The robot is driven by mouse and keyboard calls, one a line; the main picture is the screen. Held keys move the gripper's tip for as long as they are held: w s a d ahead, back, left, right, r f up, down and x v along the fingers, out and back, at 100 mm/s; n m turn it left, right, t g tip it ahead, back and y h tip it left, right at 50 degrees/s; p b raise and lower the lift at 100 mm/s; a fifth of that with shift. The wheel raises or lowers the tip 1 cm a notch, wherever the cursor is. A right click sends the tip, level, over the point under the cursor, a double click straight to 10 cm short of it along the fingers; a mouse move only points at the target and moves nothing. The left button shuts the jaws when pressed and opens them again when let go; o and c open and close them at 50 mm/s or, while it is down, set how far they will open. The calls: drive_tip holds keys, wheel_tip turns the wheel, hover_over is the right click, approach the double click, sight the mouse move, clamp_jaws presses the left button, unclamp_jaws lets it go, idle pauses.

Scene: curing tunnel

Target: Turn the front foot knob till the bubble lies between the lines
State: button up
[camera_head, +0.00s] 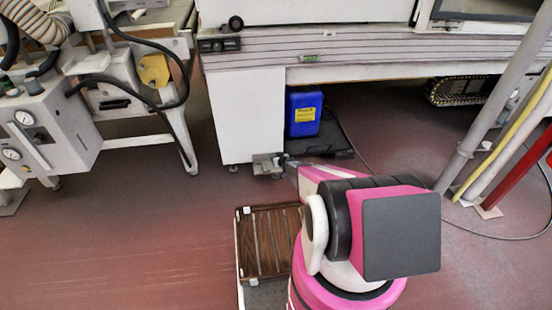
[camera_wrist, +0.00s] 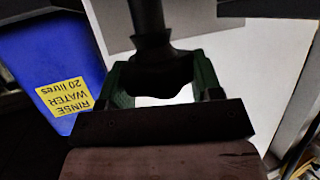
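The small green level (camera_head: 310,59) sits on the machine's front rail in the head view. Its bubble and lines are too small to read. My gripper (camera_head: 268,164) is low at the bottom of the white front leg, where the foot is mostly hidden. In the wrist view, my gripper's two dark green fingers (camera_wrist: 165,88) stand apart on either side of a dark, shadowed foot knob (camera_wrist: 152,68) with a dark stem (camera_wrist: 147,20). Whether the fingers press on the knob or leave a gap cannot be told.
A blue rinse water can (camera_head: 303,113) stands on a black tray (camera_head: 345,135) under the machine; the can fills the left of the wrist view (camera_wrist: 45,60). A wooden slatted platform (camera_head: 268,242) lies in front. Grey and yellow pipes (camera_head: 500,140) rise at right. Open floor lies left.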

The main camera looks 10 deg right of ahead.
drive_tip(key=shift+c, duration=1.2)
drive_tip(key=shift+n+y, duration=0.3)
drive_tip(key=n+g+y, duration=0.2)
drive_tip(key=n+y, duration=0.2)
drive_tip(key=shift+w+f+g, duration=0.1)
drive_tip(key=shift+g, duration=0.2)
drive_tip(key=n+g+y, duration=0.2)
drive_tip(key=n+g, duration=0.1)
drive_tip(key=shift+n+y, duration=0.3)
drive_tip(key=n+g+y, duration=0.1)
drive_tip(key=n+g, duration=0.1)
drive_tip(key=g, duration=0.1)
drive_tip(key=n+g+y, duration=0.1)
drive_tip(key=n+g, duration=0.2)
drive_tip(key=shift+n+g, duration=2)
drive_tip(key=shift+g, duration=0.4)
drive_tip(key=shift+s, duration=0.2)
